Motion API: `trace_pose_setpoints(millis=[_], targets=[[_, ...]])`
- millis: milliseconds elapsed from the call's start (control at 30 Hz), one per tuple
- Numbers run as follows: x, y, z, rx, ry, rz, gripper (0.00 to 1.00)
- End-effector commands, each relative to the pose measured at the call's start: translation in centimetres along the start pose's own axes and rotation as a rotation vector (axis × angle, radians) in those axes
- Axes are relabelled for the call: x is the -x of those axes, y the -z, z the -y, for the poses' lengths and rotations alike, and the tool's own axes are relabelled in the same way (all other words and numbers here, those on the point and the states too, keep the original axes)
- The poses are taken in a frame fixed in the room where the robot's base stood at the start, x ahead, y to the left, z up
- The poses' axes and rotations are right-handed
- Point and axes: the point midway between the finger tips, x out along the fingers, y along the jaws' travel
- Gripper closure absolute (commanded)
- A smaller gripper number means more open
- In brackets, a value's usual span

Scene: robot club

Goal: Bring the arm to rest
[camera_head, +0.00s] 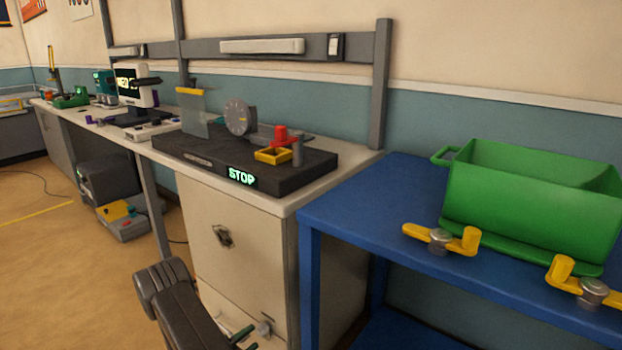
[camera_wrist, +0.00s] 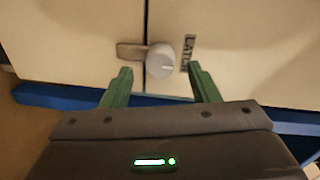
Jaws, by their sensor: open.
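My arm (camera_head: 178,300) reaches in from the bottom of the head view, low in front of the cream cabinet (camera_head: 243,255). One green finger of my gripper (camera_head: 243,334) shows at the bottom edge there. In the wrist view my gripper (camera_wrist: 160,72) has its two green fingers spread apart. A round pale knob (camera_wrist: 160,60) on the cabinet front appears between the fingertips; I cannot tell how near it is. Nothing is visibly held.
A blue table (camera_head: 400,200) at right bears a green bin (camera_head: 530,195) and yellow clamps (camera_head: 440,238). The bench (camera_head: 350,165) above the cabinet carries a dark machine base (camera_head: 200,155) with a lit "STOP" sign (camera_head: 241,176). Open floor (camera_head: 70,260) lies at left.

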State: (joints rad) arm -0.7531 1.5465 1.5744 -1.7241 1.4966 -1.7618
Motion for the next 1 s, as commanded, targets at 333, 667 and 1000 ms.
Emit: trace_pose_setpoints(millis=[333, 667, 1000], targets=[[5.8, 0.0, 0.1, 0.002, 0.001, 0.004, 0.45], [10.6, 0.0, 0.1, 0.001, 0.001, 0.004, 0.45], [6.4, 0.1, -0.2, 0.001, -0.001, -0.005, 0.45]])
